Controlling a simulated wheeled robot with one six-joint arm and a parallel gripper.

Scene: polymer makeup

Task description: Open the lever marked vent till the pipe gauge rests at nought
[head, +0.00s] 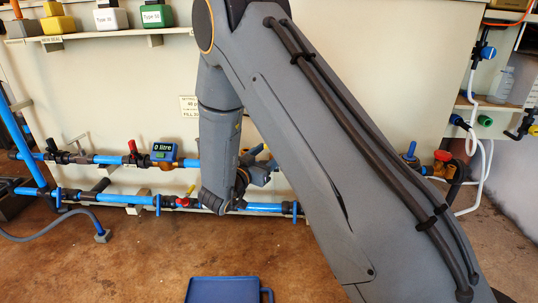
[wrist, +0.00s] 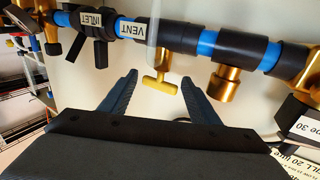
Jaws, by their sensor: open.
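The black fitting labelled VENT (wrist: 132,30) sits on the blue pipe (wrist: 208,43) in the wrist view. A yellow T-shaped lever (wrist: 160,86) stands out from the pipe just beside that label. My gripper (wrist: 160,77) is open, with one dark finger on each side of the yellow lever; I cannot tell whether either finger touches it. In the head view my arm hides most of this area. No pipe gauge with a readable needle shows in either view.
A fitting labelled INLET (wrist: 92,22) with a black handle is left of the vent. A brass fitting (wrist: 225,85) stands out on the right. In the head view a blue meter reads 0 litre (head: 163,151), and a red lever (head: 133,147) stands left of it.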

